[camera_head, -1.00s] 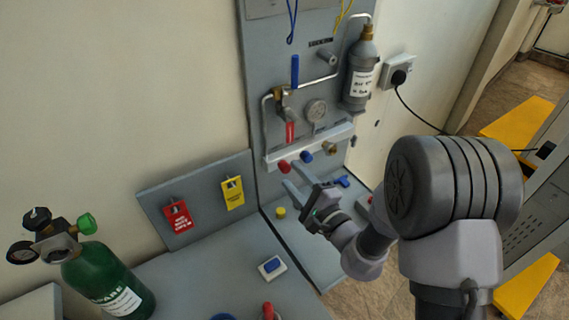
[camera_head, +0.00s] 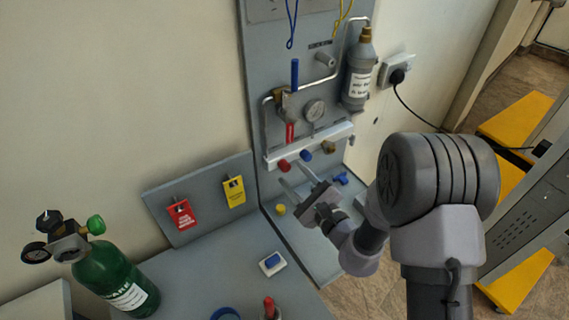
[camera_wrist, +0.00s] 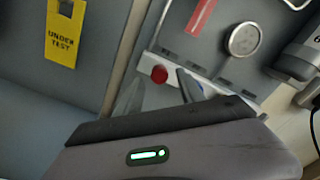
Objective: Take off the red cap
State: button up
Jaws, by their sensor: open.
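The red cap (camera_head: 284,165) sits at the left end of the row of fittings under the white manifold bar (camera_head: 310,145). In the wrist view the red cap (camera_wrist: 159,74) shows as a round red face, just beyond my fingertips and between their lines. My gripper (camera_head: 290,180) is open, with its two fingers pointing up at the manifold just below the red cap. In the wrist view my gripper (camera_wrist: 158,88) has nothing between its fingers. I see no contact with the cap.
A blue cap (camera_head: 305,154) is close to the right of the red one, partly behind my right finger in the wrist view. A brass fitting (camera_head: 328,147) is further right. A gauge (camera_head: 315,110) and red-handled valve (camera_head: 290,131) are above. A yellow knob (camera_head: 280,210) lies below.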

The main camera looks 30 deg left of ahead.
jog(key=shift+f, duration=0.1)
jog(key=shift+a, duration=0.1)
dwell(0.3)
jog(key=shift+x, duration=1.15)
grip_shut()
jog(key=n+b, duration=0.2)
jog(key=shift+f+b, duration=0.2)
jog(key=shift+b, duration=0.15)
jog(key=shift+r+n+b, duration=0.25)
jog(key=shift+n+b, duration=0.15)
jog(key=shift+n, duration=0.3)
